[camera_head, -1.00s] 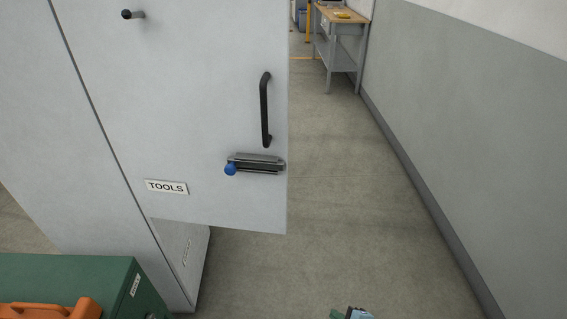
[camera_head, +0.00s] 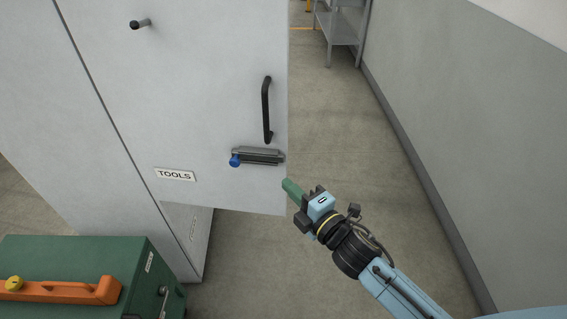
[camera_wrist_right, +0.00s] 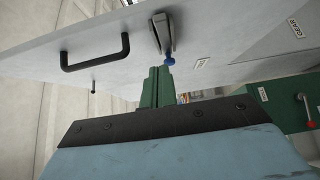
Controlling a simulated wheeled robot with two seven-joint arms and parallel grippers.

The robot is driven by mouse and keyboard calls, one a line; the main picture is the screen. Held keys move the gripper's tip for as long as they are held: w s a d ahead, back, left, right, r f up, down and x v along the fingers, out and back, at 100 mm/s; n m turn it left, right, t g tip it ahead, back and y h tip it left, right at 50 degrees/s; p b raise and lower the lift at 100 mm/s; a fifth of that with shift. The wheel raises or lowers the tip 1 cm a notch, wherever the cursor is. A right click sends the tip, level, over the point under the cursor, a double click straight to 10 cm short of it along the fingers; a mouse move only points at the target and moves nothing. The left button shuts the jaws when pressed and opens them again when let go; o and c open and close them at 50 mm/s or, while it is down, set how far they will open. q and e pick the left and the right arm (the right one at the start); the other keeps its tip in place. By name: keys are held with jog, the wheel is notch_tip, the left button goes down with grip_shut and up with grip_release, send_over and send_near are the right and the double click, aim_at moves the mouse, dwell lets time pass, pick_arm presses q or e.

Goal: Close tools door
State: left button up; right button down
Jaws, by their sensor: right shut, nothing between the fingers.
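The grey tools door (camera_head: 205,95) bears a "TOOLS" label (camera_head: 174,174), a black bar handle (camera_head: 266,110) and a sliding latch (camera_head: 258,156) with a blue knob (camera_head: 234,160). The door stands out past the cabinet front, with floor showing beyond its right edge. My right gripper (camera_head: 287,186) has green fingers, shut and empty, just right of the door's lower right corner. In the right wrist view the shut fingers (camera_wrist_right: 156,88) point toward the latch (camera_wrist_right: 163,32) and blue knob (camera_wrist_right: 170,62); I cannot tell whether they touch. My left gripper is not in view.
A grey wall (camera_head: 460,130) runs along the right. The floor between is clear.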

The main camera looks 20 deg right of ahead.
aim_at(274, 157)
jog(key=w+p, duration=0.1)
jog(key=w, duration=0.5)
jog(key=shift+w, duration=0.3)
jog(key=shift+w+d, duration=0.25)
jog(key=shift+w, duration=0.15)
